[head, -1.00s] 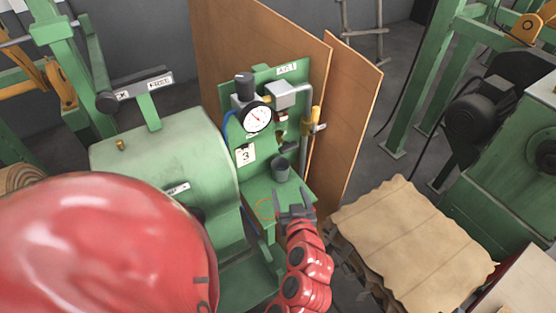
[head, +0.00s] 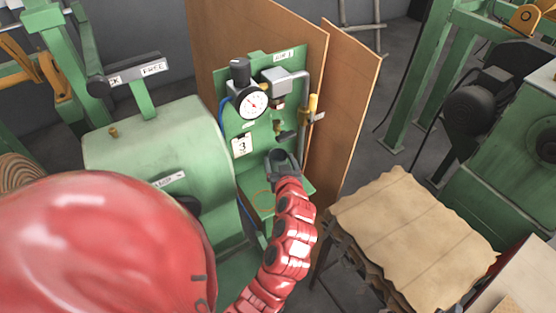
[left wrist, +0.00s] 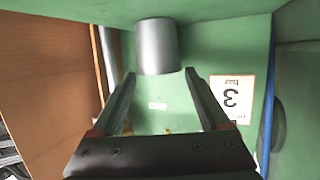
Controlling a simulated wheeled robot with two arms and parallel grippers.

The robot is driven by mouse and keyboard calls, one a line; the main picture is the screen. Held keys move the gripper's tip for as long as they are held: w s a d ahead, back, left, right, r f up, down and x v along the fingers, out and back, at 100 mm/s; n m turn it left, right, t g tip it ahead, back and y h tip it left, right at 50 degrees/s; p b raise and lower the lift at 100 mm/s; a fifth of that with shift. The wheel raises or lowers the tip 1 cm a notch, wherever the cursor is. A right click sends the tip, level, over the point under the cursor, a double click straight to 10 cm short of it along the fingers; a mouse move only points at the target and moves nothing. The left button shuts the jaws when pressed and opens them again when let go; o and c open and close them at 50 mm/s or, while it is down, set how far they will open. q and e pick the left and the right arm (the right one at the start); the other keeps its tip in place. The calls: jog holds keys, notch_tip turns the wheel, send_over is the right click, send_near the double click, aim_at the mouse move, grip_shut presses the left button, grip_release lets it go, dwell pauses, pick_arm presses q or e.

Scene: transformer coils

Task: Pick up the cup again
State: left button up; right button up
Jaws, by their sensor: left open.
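The cup (left wrist: 157,48) is a plain grey cylinder in the left wrist view, at the top centre. In the head view the cup (head: 284,157) is a small dark vessel at the green panel, partly hidden by my gripper. My left gripper (head: 285,161) is at the cup in the head view. In the left wrist view its open fingers (left wrist: 159,72) point at the cup, with their tips at either side of its near end. I cannot tell whether they touch it. My right gripper is not in view.
The green panel carries a pressure gauge (head: 251,105), pipes and a card marked 3 (head: 241,146). A green housing (head: 157,155) stands to the left. Brown boards (head: 343,100) rise behind and to the right. A stack of brown sheets (head: 412,235) lies at the lower right.

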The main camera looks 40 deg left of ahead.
aim_at(276, 151)
pick_arm(q)
jog(key=p+x, duration=0.1)
jog(key=x, duration=0.2)
jog(key=shift+p, duration=0.3)
jog(key=shift+w+a+f, duration=0.25)
jog(key=shift+w, duration=0.05)
jog(key=c, duration=1)
jog(key=shift+c, duration=0.2)
